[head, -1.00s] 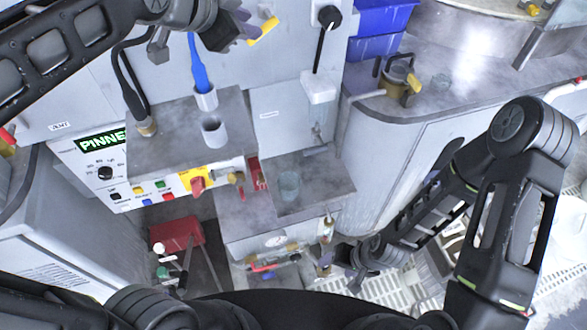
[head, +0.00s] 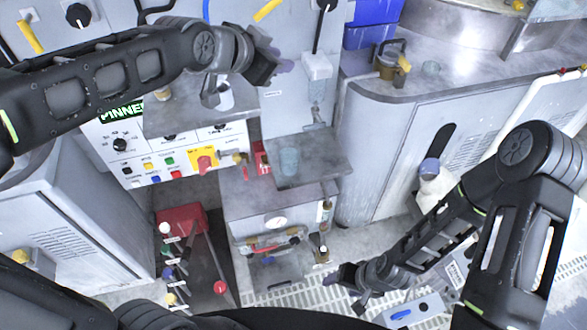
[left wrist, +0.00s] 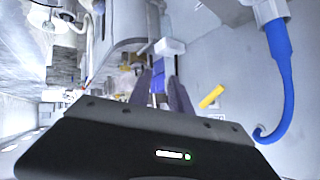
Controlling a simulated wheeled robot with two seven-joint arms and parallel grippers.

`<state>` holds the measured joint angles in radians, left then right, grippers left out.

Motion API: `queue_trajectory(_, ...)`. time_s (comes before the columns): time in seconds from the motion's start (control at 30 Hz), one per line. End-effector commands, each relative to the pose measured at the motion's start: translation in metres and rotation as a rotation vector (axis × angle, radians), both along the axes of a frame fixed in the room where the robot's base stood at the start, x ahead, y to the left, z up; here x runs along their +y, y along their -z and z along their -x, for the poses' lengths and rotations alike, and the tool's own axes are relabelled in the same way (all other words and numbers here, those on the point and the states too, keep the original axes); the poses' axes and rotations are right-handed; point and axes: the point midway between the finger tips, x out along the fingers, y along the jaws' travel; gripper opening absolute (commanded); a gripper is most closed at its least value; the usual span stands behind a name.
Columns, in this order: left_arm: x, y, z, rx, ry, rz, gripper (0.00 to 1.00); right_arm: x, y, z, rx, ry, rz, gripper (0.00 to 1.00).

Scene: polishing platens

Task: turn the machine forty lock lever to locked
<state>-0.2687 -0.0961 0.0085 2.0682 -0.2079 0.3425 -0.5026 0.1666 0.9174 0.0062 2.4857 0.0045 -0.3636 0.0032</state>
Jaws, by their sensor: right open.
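I cannot tell which part is the machine forty lock lever; no label saying forty is readable. A red rotary handle on a yellow plate (head: 203,159) sits on the PINNER panel (head: 120,143) below my left arm. A yellow bar handle (head: 267,11) is on the grey wall at the top; a yellow bar also shows in the left wrist view (left wrist: 211,97), right of the fingers. My left gripper (head: 272,65) is in front of the wall, below that bar. In the left wrist view its fingers (left wrist: 162,90) are apart with nothing between them. My right gripper (head: 348,284) is open and low, above the floor grating.
A grey shelf (head: 170,118) with a white cup (head: 224,98) lies under my left forearm. A lower ledge (head: 320,166) holds a clear cup (head: 289,160). Blue bins (head: 372,37) and a curved counter (head: 400,80) are right.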

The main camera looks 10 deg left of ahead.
Motion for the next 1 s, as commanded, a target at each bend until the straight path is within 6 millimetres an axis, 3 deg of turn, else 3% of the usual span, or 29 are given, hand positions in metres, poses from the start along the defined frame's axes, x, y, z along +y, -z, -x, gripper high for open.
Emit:
queue_trajectory(0.03,-0.003,0.014,-0.002,0.017,-0.010,0.016,0.24,0.000,0.003,0.000,-0.001,0.000,0.000,0.64)
queue_trajectory(0.5,-0.020,0.114,-0.007,0.148,-0.111,0.154,0.24,0.000,0.018,0.000,0.000,0.000,0.000,0.64)
queue_trajectory(1.0,-0.027,0.220,0.006,0.298,-0.216,0.247,0.24,0.000,0.035,0.000,0.000,0.000,0.000,0.64)
